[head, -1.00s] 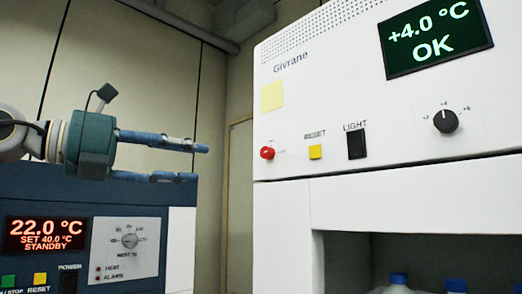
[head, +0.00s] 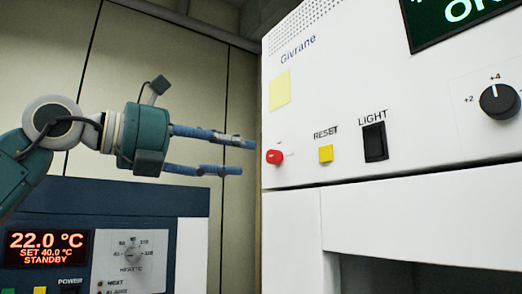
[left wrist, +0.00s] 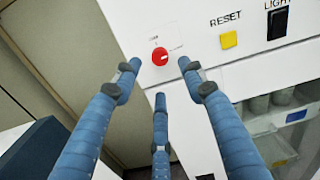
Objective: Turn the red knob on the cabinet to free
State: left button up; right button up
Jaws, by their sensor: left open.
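The red knob (head: 275,157) sits at the lower left of the white cabinet's (head: 340,215) front panel. It also shows in the left wrist view (left wrist: 160,56), with a pale mark line on it and small print beside it, too small to read. My left gripper (head: 248,157) is open and empty, its blue fingers pointing right toward the knob, just left of it in the head view. In the left wrist view the spread fingertips (left wrist: 158,76) frame the knob from below, apart from it. My right gripper is not in view.
Right of the knob are a yellow RESET button (head: 326,153), a black LIGHT switch (head: 375,141) and a black dial (head: 499,101). A yellow note (head: 279,90) is above. A blue unit (head: 120,200) with a 22.0 °C display stands at the lower left.

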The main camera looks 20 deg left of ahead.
aim_at(269, 159)
pick_arm(q)
jog(key=p+x, duration=0.1)
jog(key=x, duration=0.5)
jog(key=shift+w+d+p, duration=0.25)
jog(key=shift+w+p, duration=0.05)
jog(key=shift+p, duration=0.1)
jog(key=shift+f, duration=0.1)
jog(key=c, duration=1)
grip_shut()
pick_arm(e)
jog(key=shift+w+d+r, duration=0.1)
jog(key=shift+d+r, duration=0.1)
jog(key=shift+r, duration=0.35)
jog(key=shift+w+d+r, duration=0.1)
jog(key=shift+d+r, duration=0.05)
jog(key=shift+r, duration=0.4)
pick_arm(q)
jog(key=shift+f, duration=0.1)
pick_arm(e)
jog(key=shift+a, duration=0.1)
